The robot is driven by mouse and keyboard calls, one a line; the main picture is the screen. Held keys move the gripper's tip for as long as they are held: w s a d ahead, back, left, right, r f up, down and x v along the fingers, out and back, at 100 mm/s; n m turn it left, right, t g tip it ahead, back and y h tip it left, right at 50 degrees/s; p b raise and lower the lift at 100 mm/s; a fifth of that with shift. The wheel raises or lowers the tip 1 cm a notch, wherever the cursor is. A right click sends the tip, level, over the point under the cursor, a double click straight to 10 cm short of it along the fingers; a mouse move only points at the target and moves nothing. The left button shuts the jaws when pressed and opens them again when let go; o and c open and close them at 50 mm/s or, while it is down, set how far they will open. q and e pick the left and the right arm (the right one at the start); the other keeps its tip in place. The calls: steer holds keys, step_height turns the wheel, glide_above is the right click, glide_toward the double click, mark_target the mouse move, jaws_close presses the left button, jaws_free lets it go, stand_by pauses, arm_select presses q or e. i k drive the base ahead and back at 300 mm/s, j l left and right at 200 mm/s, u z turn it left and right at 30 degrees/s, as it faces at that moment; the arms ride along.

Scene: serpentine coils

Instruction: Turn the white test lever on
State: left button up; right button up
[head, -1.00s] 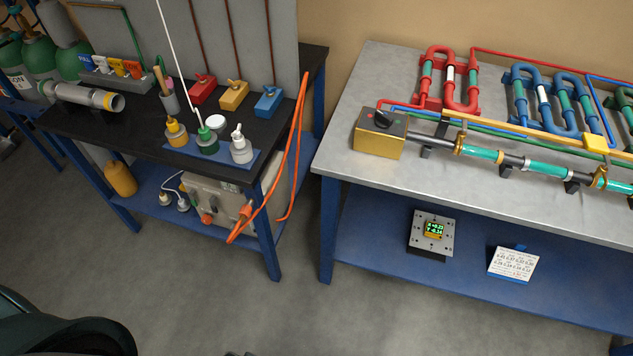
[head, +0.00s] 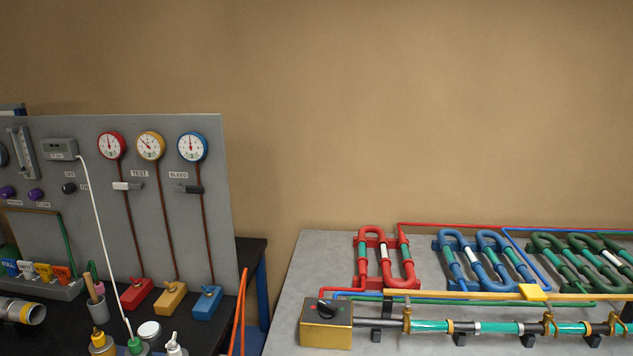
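The white test lever (head: 127,186) is on the upright grey panel at the left of the head view. It lies roughly horizontal, below the red gauge (head: 111,146) and beside the TEST label (head: 139,174). A dark lever (head: 189,189) sits to its right under the BLEED label (head: 178,174). Neither of my grippers shows in this view.
A black bench (head: 250,254) stands under the panel, with red, yellow and blue valve blocks, bottles and a tool cup. A white cord (head: 101,235) hangs in front of the panel's left part. At the right is a grey table (head: 318,243) with coloured pipe coils. A floor gap lies between them.

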mark_target(117, 186)
steer(key=k+j, duration=0.1)
steer(key=j, duration=1.45)
steer(key=k+j+z, duration=0.1)
steer(key=j, duration=0.7)
